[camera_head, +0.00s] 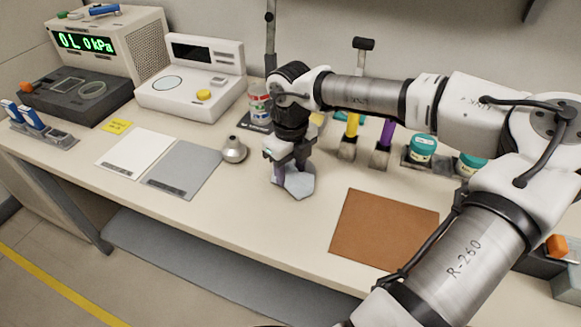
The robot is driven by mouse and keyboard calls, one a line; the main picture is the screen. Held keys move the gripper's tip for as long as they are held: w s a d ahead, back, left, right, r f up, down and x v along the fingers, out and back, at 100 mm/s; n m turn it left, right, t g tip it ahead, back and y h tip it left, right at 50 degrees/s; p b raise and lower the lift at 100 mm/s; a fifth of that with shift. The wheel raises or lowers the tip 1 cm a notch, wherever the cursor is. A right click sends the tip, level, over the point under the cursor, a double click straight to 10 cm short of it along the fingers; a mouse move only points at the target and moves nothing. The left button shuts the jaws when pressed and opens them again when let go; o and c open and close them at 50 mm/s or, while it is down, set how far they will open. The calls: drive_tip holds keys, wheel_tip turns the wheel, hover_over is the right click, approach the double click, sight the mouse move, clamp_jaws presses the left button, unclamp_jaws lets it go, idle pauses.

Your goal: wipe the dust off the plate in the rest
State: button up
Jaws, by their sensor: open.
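My gripper (288,172) points down over the bench in the middle of the view. Its jaws are open at a pale blue-grey cloth-like piece (300,185) that lies on the bench. I cannot tell whether the fingers touch it. A grey rest (62,141) stands at the far left with upright blue-topped pieces (31,117) in it. I cannot tell for sure that one of these is the plate, and no dust can be made out at this size.
A metal cone-shaped weight (234,150) stands left of my gripper, by a grey mat (185,165) and a white sheet (137,150). A brown mat (385,228) lies at right. Brushes (351,130) and teal-lidded jars (423,146) stand behind. A white instrument (185,95) is at back left.

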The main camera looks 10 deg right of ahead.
clamp_jaws()
idle(0.3)
idle(0.3)
drive_tip(key=shift+r, duration=0.15)
drive_tip(key=shift+d+p, duration=0.1)
drive_tip(key=shift+p, duration=0.75)
